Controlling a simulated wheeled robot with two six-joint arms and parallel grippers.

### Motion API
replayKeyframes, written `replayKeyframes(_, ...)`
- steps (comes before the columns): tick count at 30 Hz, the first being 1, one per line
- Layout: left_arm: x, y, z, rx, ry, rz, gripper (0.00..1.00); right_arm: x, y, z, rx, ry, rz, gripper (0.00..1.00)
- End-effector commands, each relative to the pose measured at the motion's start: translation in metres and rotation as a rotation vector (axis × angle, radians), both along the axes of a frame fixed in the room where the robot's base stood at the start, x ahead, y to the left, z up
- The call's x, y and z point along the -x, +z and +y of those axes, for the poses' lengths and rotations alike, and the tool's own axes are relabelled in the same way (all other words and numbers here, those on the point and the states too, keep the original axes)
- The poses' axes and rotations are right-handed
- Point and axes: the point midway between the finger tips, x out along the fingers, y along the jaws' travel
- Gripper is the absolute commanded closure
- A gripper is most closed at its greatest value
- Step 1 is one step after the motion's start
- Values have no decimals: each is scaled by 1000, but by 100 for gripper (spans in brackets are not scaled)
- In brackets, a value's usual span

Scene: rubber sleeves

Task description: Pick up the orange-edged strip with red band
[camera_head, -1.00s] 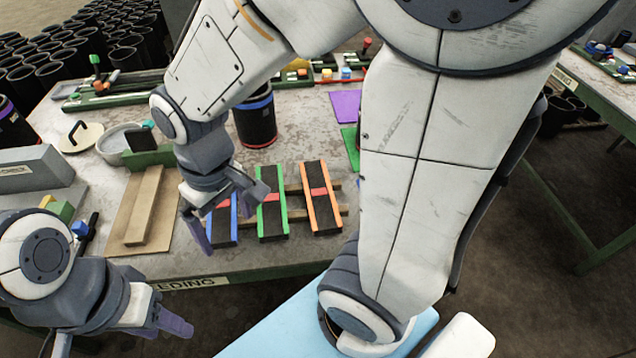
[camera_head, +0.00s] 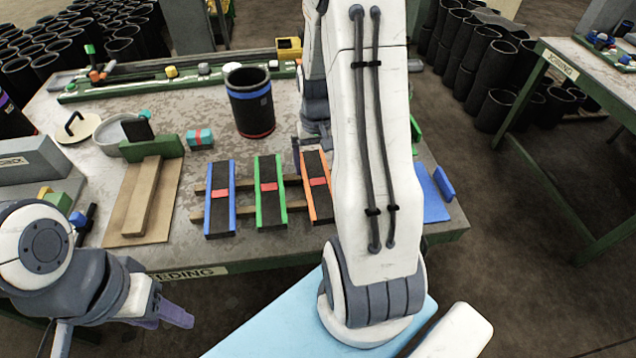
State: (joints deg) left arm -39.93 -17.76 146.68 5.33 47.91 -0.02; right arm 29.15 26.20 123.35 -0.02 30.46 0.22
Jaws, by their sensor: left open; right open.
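The orange-edged strip with red band (camera_head: 316,200) lies on wooden slats at the right end of a row of three dark strips. My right arm covers part of its right side. The green-edged strip (camera_head: 269,205) and the blue-edged strip (camera_head: 219,210) lie to its left, each with a red band. My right gripper (camera_head: 306,145) is just beyond the far end of the orange-edged strip, partly hidden by my arm; it is open and holds nothing that I can see. My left gripper (camera_head: 176,314) is open and empty, off the table's front edge at lower left.
A black sleeve with a blue band (camera_head: 250,105) stands behind the strips, close to my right gripper. A teal block with a red band (camera_head: 199,138), a wooden board (camera_head: 130,215) and a grey dish (camera_head: 118,145) are to the left. A blue sheet (camera_head: 432,200) lies to the right.

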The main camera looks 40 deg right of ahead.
Motion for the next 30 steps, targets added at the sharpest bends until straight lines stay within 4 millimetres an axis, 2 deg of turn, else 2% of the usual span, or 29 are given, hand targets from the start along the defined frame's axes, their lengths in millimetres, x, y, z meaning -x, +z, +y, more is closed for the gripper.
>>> replayKeyframes(12,0,6,0,0,0,0,50,4,-50,-1,-1,1,2,0)
replayKeyframes(20,0,5,0,0,0,0,50,3,-53,-1,0,1,0,0)
replayKeyframes(21,0,5,0,0,0,0,50,3,-53,-1,0,1,0,8)
replayKeyframes(26,0,5,0,0,0,0,50,3,-53,-1,0,1,0,69)
replayKeyframes(30,0,5,0,0,0,0,50,3,-53,-1,0,1,0,71)
